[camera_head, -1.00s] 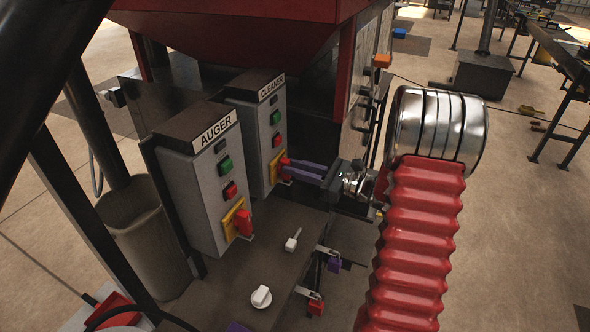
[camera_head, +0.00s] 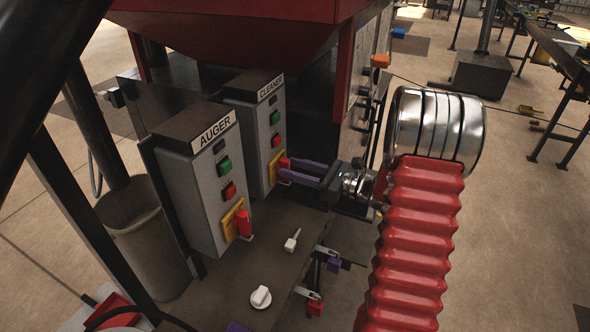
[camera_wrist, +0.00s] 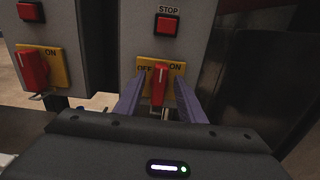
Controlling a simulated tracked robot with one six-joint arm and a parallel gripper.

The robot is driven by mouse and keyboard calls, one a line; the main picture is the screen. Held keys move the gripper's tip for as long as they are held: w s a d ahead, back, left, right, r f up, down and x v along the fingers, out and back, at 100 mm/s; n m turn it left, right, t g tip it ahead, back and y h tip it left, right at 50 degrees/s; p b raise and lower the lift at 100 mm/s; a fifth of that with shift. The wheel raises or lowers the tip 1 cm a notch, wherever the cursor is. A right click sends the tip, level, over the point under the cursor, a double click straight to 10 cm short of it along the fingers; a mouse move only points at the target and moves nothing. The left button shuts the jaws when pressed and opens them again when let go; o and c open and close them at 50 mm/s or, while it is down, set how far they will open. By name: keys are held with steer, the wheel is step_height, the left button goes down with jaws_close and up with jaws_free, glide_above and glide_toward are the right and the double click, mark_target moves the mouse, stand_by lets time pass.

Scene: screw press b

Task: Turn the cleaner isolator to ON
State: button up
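The cleaner isolator is a red handle (camera_wrist: 160,88) on a yellow plate (camera_wrist: 145,64), low on the grey CLEANER box (camera_head: 258,150). In the wrist view, OFF is at the plate's upper left and ON at its upper right. The handle stands about upright between them. My gripper (camera_wrist: 159,80) has its two purple fingers apart, one on each side of the handle, with a gap showing on both sides. In the head view, my gripper (camera_head: 284,168) reaches the isolator from the right, and its fingertips partly hide the handle.
The AUGER box (camera_head: 203,190) stands just left, with its own red isolator handle (camera_head: 244,223). A red STOP button (camera_wrist: 167,25) is above the cleaner plate. A bench with white knobs (camera_head: 261,297) lies below. A grey bin (camera_head: 147,240) stands at the left.

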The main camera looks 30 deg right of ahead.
steer(key=v, duration=1.3)
steer(key=shift+s+d, duration=0.2)
steer(key=shift+s, duration=0.1)
stand_by(0.6)
